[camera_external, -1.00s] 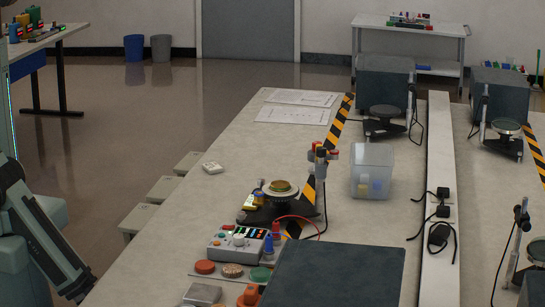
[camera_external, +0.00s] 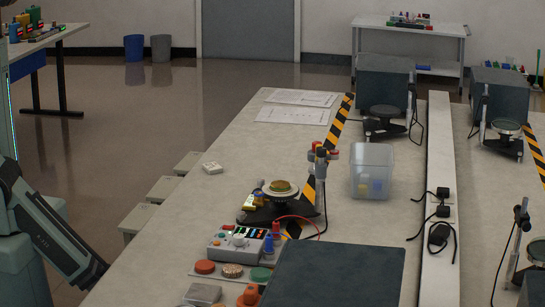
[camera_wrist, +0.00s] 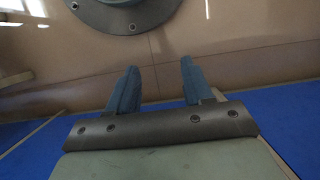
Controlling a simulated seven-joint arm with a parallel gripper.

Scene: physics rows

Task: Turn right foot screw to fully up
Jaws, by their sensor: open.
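A small instrument with a dark base (camera_external: 262,213) and a pale round plate with a brass-green top (camera_external: 282,188) stands on the bench in the external view. Its foot screws, including the right one, are too small to make out. My gripper (camera_wrist: 157,82) shows in the wrist view with two blue-grey fingers apart and nothing between them. Beyond the fingers are a brown glossy surface (camera_wrist: 230,50) and part of a grey round flange with bolts (camera_wrist: 125,15). The instrument is not seen in the wrist view. My gripper is not seen in the external view.
Bench space left of the papers (camera_external: 300,98) is clear.

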